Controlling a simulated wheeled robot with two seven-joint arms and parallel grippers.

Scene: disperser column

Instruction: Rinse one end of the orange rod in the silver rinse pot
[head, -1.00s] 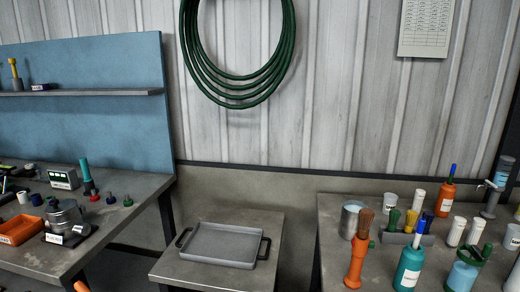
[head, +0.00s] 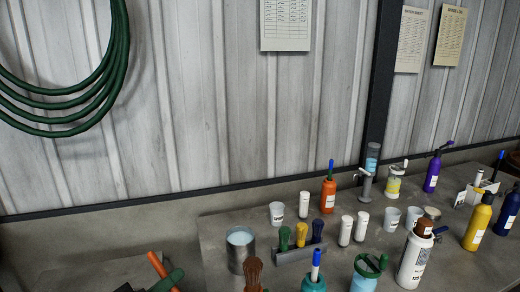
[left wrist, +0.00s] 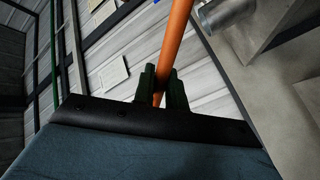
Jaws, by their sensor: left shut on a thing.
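The silver rinse pot (head: 240,255) stands upright at the left part of the right-hand table, with pale liquid inside. The orange rod (head: 157,265) shows at the lower left of the head view, tilted, left of the pot and apart from it. My left gripper (head: 168,281) is shut on the rod. In the left wrist view the green fingers of my left gripper (left wrist: 161,88) clasp the rod (left wrist: 174,40), which runs up out of the frame. A silver cylinder (left wrist: 224,12), seemingly the pot, shows at the top right there. My right gripper is out of view.
A rack with green, yellow and blue brushes (head: 302,250) stands right of the pot. Bottles (head: 328,194) and white cups (head: 277,212) crowd the table. A gap lies left of the table.

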